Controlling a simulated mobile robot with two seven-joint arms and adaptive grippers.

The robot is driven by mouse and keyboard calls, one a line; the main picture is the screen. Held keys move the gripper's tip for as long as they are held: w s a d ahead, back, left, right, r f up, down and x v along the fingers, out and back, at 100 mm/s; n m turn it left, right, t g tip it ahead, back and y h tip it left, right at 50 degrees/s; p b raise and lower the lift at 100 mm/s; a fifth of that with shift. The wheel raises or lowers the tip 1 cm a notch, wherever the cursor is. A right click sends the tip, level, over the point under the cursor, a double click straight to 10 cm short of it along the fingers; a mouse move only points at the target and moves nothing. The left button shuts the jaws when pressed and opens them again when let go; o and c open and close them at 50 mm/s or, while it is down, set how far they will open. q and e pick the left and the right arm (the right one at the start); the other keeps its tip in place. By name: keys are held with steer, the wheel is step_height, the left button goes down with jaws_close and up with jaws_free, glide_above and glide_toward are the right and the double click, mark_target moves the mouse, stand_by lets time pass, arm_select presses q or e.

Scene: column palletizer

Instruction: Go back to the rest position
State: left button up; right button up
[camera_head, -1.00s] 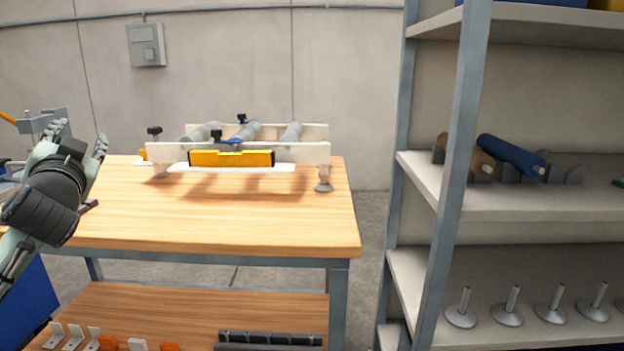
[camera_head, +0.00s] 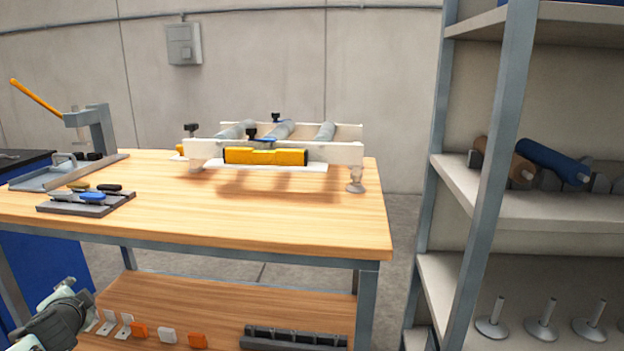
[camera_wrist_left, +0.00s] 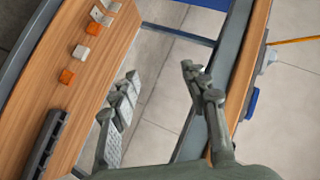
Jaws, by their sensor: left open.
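My left gripper (camera_head: 72,298) is low at the bottom left of the head view, in front of the workbench (camera_head: 300,215) and below its top edge. In the left wrist view its two fingers (camera_wrist_left: 165,92) are spread apart with nothing between them. The floor and the bench frame show behind them. My right gripper is in neither view.
A small roller conveyor (camera_head: 345,152) with a yellow block (camera_head: 265,156) stands on the bench. A lever press (camera_head: 100,130) and a tool tray (camera_head: 80,207) are at left. The lower shelf (camera_head: 210,300) holds small brackets and a dark rack (camera_head: 293,338). A shelving rack (camera_head: 488,185) stands at right.

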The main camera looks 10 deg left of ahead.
arm_select(q)
steer(key=s+a+f+m+g, duration=0.1)
steer(key=s+a+f+g, duration=0.25)
steer(key=s+f, duration=0.8)
steer(key=s+a+f+g, duration=0.3)
steer(key=s+a+f, duration=0.2)
steer(key=s+f, duration=0.7)
steer(key=s+d+f+n+h, duration=0.1)
steer(key=d+f, duration=0.4)
steer(key=d, duration=0.7)
steer(key=s+d+f+n+g+h, duration=0.1)
steer(key=d+f, duration=0.5)
steer(key=d, duration=0.6)
steer(key=s+d+f+n+h, duration=0.2)
steer(key=s+d+f+h, duration=0.2)
steer(key=d, duration=0.9)
step_height(320, 180, down, 2)
steer(key=shift+s+f+n+g+h, duration=0.3)
steer(key=shift+s+g+h, duration=0.1)
steer(key=shift+h, duration=0.2)
